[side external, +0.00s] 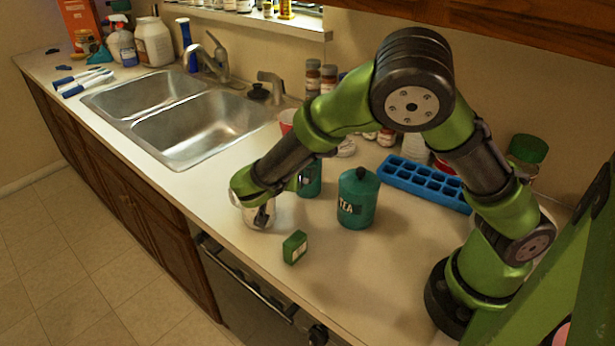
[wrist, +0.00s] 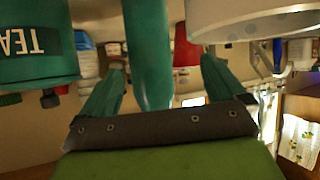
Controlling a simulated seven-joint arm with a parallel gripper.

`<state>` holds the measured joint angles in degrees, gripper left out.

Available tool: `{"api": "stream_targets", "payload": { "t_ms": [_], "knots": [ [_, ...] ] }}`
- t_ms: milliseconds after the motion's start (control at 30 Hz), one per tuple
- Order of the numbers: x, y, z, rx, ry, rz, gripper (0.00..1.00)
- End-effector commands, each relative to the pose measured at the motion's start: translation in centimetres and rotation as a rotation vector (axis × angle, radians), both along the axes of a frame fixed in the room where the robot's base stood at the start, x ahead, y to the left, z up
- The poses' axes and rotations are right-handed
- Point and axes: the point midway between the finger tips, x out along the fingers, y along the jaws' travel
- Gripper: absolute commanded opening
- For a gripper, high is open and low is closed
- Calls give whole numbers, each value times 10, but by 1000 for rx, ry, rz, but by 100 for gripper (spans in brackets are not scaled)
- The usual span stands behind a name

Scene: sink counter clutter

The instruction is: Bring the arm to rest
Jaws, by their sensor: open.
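My gripper (side external: 272,205) is low over the counter, beside a white round container (side external: 252,213) that it partly hides in the side view. In the wrist view my gripper (wrist: 162,82) has its two green fingers spread apart. A dark green canister (side external: 312,180) stands just behind the gripper, and a plain green cylinder (wrist: 148,45) shows between the fingers in the wrist view. I cannot tell whether the fingers touch it. A green tea canister (side external: 357,205) stands upright to the right; it also shows at the left of the wrist view (wrist: 38,45).
A small green box (side external: 294,248) lies near the counter's front edge. A blue ice tray (side external: 425,183) and jars (side external: 313,75) stand at the back. The double sink (side external: 190,125) is to the left. Bare counter (side external: 335,270) lies in front of the tea canister.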

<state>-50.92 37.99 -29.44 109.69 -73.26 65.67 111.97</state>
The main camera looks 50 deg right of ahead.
Motion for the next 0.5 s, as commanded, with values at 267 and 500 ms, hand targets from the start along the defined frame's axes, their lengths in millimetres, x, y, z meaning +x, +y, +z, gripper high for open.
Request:
{"api": "stream_targets", "payload": {
  "t_ms": [267, 500],
  "knots": [
    [-56, -15, 35, 408, 320, 104, 97],
    [-116, -3, 86, 660, 420, 440, 97]
  ]
}}
